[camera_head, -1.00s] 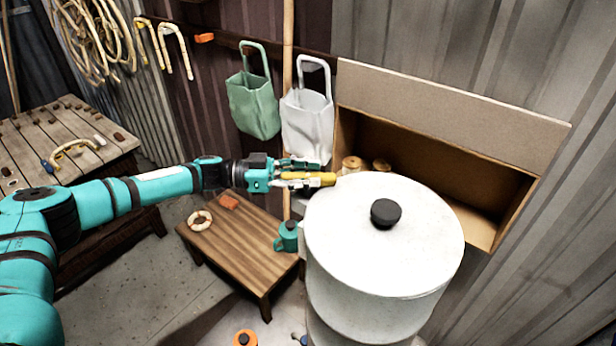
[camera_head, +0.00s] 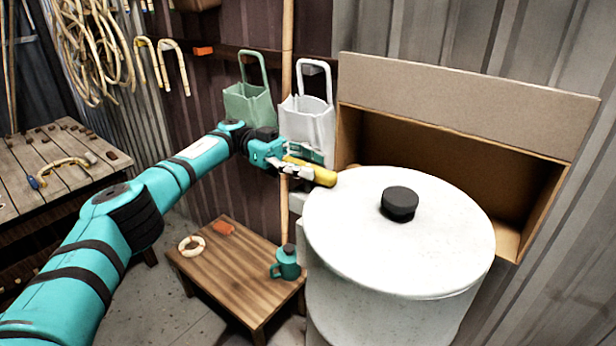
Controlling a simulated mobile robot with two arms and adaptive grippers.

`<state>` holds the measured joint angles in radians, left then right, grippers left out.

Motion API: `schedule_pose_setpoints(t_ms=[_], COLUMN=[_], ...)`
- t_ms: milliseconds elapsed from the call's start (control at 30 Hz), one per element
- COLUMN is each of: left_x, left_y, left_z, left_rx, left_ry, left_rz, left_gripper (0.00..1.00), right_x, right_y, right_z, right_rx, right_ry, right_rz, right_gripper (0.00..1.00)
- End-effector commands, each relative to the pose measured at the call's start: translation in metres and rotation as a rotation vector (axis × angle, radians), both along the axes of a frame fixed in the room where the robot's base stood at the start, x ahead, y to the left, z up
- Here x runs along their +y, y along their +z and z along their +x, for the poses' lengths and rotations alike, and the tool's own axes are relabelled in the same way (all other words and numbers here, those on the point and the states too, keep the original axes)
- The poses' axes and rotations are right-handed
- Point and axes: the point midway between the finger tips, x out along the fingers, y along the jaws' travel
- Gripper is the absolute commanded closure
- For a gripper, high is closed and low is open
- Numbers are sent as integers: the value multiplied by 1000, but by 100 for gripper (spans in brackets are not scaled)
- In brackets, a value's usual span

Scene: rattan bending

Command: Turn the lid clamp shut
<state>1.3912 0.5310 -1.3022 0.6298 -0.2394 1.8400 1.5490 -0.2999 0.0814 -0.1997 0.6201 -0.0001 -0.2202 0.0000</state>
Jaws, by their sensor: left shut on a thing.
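The white drum-shaped vessel stands at the right of centre, its round lid (camera_head: 350,240) on top with a black knob (camera_head: 399,203) in the middle. A yellow clamp handle (camera_head: 318,174) shows at the lid's far left edge. My left gripper (camera_head: 300,170) is shut on the yellow clamp handle, reaching in from the left with the arm bent. The fingers hide part of the handle, and the clamp's seat against the vessel cannot be made out. My right gripper is not in view.
An open cardboard box (camera_head: 455,165) stands behind the vessel. A green bag (camera_head: 248,105) and a white bag (camera_head: 308,124) hang on the wall behind my gripper. A low wooden table (camera_head: 232,279) with a teal can (camera_head: 286,263) stands left of the vessel.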

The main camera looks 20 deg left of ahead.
Motion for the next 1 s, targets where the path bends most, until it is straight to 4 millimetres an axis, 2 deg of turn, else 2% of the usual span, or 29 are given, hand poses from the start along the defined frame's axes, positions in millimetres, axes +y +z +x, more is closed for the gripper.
schedule_pose_setpoints(t_ms=[467, 500, 667, 1000], left_x=[0, 0, 0, 0], left_y=[1, 1, 1, 5], left_z=[0, 0, 0, 0], left_rx=[0, 0, -1, -2], left_ry=[-15, -15, -14, -14], left_rz=[-2, -2, -1, -2], left_gripper=[100, 73, 52, 52], right_x=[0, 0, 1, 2], right_y=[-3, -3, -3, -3], right_z=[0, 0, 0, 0], right_rx=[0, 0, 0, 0], right_ry=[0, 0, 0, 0], right_rz=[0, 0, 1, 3], right_gripper=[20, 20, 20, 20])
